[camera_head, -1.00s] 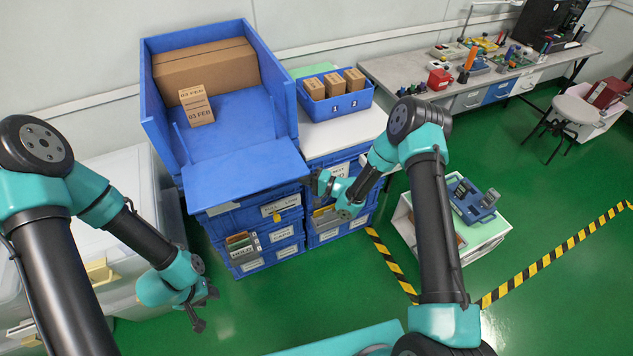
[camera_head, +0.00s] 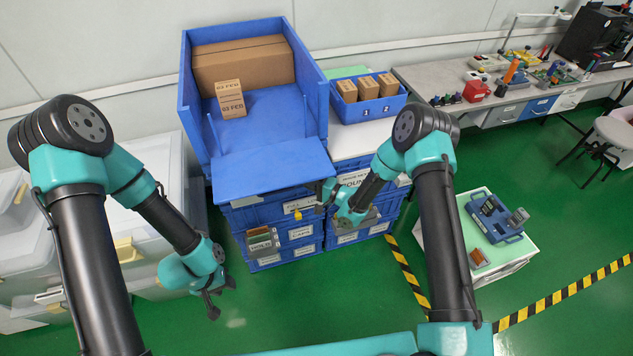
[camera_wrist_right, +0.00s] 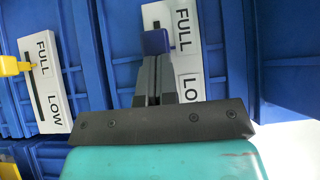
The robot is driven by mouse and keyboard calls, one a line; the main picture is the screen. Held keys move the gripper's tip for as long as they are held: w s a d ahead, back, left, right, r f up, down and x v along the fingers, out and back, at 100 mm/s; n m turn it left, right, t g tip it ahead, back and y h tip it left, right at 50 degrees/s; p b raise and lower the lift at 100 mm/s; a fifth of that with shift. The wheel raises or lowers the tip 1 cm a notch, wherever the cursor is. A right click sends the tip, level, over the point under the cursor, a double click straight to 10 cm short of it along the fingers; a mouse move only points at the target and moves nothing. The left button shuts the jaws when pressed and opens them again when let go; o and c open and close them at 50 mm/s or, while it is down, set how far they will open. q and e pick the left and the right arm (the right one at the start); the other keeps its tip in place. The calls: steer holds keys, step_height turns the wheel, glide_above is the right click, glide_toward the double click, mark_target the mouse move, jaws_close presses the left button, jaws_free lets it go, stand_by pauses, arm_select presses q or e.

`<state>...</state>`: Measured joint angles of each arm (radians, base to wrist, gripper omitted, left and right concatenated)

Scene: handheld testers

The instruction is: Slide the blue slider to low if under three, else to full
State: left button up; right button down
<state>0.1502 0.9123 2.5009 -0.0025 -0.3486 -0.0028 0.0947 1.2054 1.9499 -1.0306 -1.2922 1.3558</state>
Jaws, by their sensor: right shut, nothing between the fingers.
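The blue slider (camera_wrist_right: 155,41) sits at the upper part of a white plate (camera_wrist_right: 185,75), beside the word FULL; the lower word is partly hidden by my gripper. My right gripper (camera_wrist_right: 154,62) is shut and empty, its fingertips right at the blue slider's lower side; contact cannot be told. Three small cardboard boxes (camera_head: 368,87) stand in a blue bin (camera_head: 372,108). My left gripper (camera_head: 220,298) is open and empty over the floor.
A yellow slider (camera_wrist_right: 12,65) is near FULL on a neighbouring plate (camera_wrist_right: 45,82). A large blue open-front bin (camera_head: 265,125) holds a long carton (camera_head: 243,62) and a small box (camera_head: 230,98). A white cart (camera_head: 500,255) stands right, beyond striped floor tape (camera_head: 410,275).

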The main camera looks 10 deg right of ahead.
steer(key=shift+s+a, duration=0.15)
steer(key=shift+a, duration=0.5)
steer(key=shift+d, duration=0.1)
steer(key=w+d+v, duration=0.1)
steer(key=w+v, duration=0.1)
steer(key=v, duration=1)
steer(key=shift+d, duration=0.6)
